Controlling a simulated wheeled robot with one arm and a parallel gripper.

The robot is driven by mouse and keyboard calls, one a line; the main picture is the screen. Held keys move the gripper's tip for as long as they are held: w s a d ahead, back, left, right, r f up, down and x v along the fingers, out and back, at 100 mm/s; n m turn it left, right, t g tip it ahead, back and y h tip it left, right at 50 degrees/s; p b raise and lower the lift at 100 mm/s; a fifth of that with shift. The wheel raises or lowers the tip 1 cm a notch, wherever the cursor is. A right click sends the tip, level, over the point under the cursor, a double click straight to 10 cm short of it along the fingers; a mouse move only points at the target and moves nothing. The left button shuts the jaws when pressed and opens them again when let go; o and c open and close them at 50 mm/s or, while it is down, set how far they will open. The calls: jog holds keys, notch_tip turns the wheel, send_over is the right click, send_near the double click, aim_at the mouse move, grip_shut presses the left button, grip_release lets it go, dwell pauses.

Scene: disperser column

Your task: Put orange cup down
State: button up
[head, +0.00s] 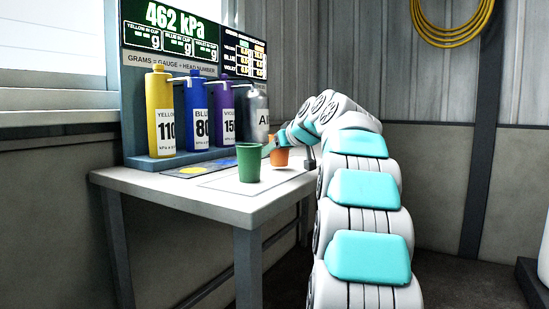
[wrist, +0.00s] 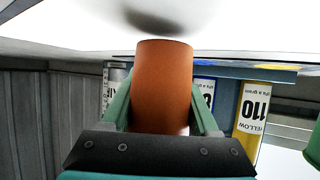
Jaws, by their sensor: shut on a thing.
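The orange cup (head: 280,156) is upright at the right part of the table, partly hidden by my arm's end in the head view. My gripper (head: 271,146) is shut on it. In the wrist view the orange cup (wrist: 163,85) sits between the two green fingers of my gripper (wrist: 163,108), one on each side. I cannot tell whether the cup's base touches the table or is just above it.
A green cup (head: 248,163) stands left of the orange cup on a pale mat (head: 222,184). Yellow (head: 160,115), blue (head: 195,112), violet (head: 222,115) and silver AIR (head: 257,114) bottles stand behind on the table (head: 130,180). A gauge board (head: 172,20) reads 462 kPa.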

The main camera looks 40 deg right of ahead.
jog(key=shift+f, duration=0.45)
jog(key=shift+f, duration=0.1)
jog(key=shift+f, duration=0.15)
jog(key=o, duration=1.3)
jog(key=shift+o, duration=0.2)
jog(key=shift+s+r, duration=0.1)
jog(key=shift+r, duration=0.25)
jog(key=v, duration=1)
jog(key=shift+s+r, duration=0.1)
jog(key=shift+s, duration=0.1)
jog(key=shift+s+a+r, duration=0.1)
jog(key=shift+s+r, duration=0.15)
jog(key=shift+s, duration=0.35)
